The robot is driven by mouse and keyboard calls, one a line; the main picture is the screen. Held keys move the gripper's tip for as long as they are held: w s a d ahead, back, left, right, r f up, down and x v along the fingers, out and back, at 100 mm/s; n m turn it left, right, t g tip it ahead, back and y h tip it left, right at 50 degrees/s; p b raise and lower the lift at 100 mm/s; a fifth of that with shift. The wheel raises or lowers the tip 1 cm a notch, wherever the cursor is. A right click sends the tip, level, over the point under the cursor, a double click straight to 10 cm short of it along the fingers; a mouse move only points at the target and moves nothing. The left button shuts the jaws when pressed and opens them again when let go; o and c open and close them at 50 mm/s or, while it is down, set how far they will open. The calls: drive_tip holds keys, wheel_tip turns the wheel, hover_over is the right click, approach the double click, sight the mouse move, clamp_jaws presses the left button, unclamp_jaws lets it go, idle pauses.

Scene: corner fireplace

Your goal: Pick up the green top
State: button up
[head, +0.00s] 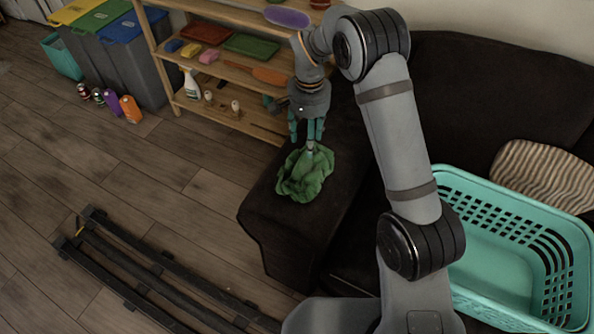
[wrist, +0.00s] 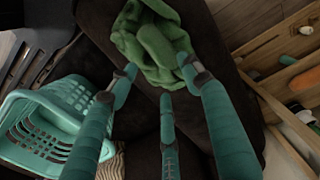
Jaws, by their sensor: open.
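The green top (head: 305,175) lies crumpled on the arm of the dark sofa in the head view. In the wrist view the green top (wrist: 152,42) is at the upper middle, just past the fingertips. My gripper (head: 308,138) is above the top, pointing down, with its teal fingers spread.
A teal laundry basket (head: 500,285) sits on the dark sofa (head: 470,90) by a striped cushion (head: 540,170). A wooden shelf (head: 235,72) with trays and bottles stands close behind the gripper. Dark rails (head: 150,275) lie on the floor. Open floor (head: 120,180) is at left.

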sight(307, 164)
drive_tip(key=f, duration=0.6)
drive_tip(key=shift+s+a+f, duration=0.2)
drive_tip(key=shift+s+f, duration=0.1)
drive_tip(key=shift+f, duration=0.1)
drive_tip(key=shift+c, duration=0.7)
clamp_jaws()
